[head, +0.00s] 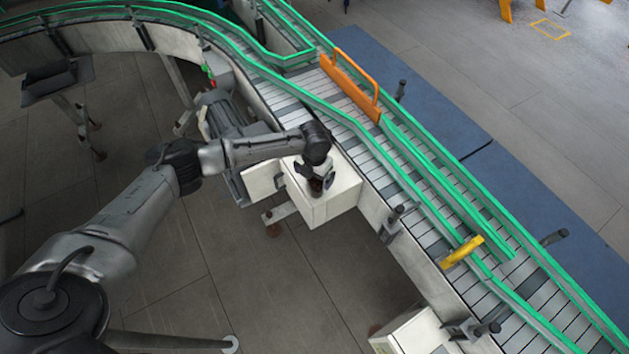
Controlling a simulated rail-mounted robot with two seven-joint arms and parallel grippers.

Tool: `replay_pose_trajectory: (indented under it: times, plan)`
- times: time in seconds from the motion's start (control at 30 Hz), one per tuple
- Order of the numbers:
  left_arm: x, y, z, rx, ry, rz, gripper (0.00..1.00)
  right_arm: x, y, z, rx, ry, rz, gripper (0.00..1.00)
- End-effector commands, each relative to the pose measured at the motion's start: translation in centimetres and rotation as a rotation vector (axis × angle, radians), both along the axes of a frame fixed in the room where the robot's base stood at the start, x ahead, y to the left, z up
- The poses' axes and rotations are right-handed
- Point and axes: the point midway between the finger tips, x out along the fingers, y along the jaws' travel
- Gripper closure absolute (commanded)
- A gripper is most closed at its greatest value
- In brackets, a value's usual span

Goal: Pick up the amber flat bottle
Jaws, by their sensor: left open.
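My left gripper (316,174) points down over the top of a white box (341,188) beside the conveyor. Its fingers are apart. A small dark brown thing (316,187) shows at the fingertips, low against the box top. It looks like the amber bottle, but it is too small and too covered by the gripper to tell its flat shape or whether the fingers touch it. My right gripper is not in view.
A conveyor (372,150) with green rails runs from upper left to lower right, close behind the box. An orange guard (350,86) and a yellow bar (461,251) stand on it. Another white box (412,333) is at the bottom. The grey floor (265,290) in front is clear.

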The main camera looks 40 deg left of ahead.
Motion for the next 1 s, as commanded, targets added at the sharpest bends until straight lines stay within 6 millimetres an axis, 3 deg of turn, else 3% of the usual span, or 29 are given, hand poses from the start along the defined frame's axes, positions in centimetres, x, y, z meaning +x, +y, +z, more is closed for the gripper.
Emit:
replay_pose_trajectory:
  times: [0.13, 0.77, 1.0]
  plan:
    - [0.0, -0.01, 0.0, 0.0, 0.0, 0.0, 0.01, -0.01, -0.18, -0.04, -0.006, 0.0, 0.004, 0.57]
    - [0.03, -0.01, 0.09, 0.0, -0.001, 0.0, 0.6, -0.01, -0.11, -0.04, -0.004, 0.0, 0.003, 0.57]
    - [0.06, 0.0, 0.26, -0.001, -0.001, 0.0, 0.6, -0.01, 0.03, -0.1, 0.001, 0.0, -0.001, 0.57]
